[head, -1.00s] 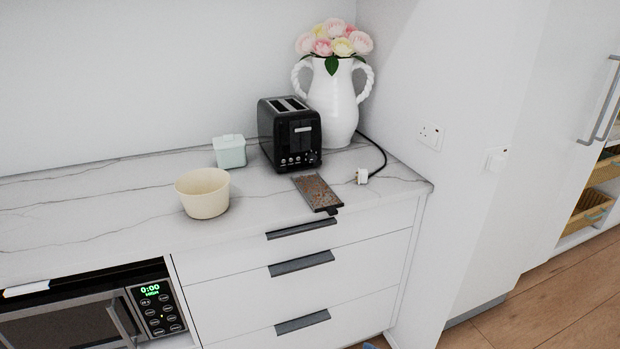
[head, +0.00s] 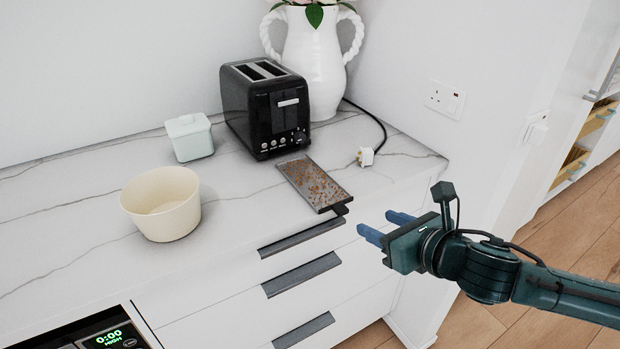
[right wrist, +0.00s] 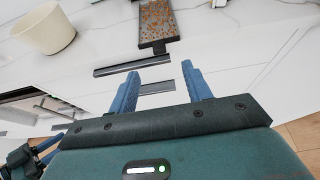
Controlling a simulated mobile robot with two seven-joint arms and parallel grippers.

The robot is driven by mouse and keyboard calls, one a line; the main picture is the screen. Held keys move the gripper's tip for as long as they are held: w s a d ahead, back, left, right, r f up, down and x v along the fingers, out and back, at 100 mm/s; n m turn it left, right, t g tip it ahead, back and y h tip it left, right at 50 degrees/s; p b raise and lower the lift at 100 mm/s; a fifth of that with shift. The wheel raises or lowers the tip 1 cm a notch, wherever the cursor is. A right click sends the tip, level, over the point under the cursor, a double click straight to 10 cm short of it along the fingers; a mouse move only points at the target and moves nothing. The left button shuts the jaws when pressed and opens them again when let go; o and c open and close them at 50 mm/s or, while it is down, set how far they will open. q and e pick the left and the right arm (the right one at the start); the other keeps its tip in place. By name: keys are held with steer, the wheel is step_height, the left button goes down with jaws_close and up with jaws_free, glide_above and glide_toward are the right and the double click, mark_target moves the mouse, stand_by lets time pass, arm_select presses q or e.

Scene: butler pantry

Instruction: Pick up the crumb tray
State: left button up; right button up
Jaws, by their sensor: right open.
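The crumb tray (head: 312,184) is a flat dark tray covered in brown crumbs. It lies on the marble counter in front of the black toaster (head: 265,108), with its short handle (head: 341,210) at the counter's front edge. It also shows at the top of the right wrist view (right wrist: 156,22), ahead of the fingers. My right gripper (head: 378,227) is open and empty, to the right of the tray handle and apart from it, in front of the drawers. Its two blue fingers also show in the right wrist view (right wrist: 162,88). My left gripper is not in the head view.
A cream bowl (head: 163,205) and a pale green lidded box (head: 190,137) stand left of the tray. A white vase (head: 312,65) stands behind the toaster. A plug (head: 365,157) with a black cord lies right of the tray. Drawer handles (head: 301,238) jut out below the counter.

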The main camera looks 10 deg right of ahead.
glide_toward(337, 204)
steer(key=w, duration=0.1)
steer(key=x, duration=0.6)
steer(key=shift+w+a+f, duration=0.1)
steer(key=shift+a+f, duration=0.05)
steer(key=shift+f, duration=0.05)
steer(key=shift+c, duration=0.6)
jaws_close()
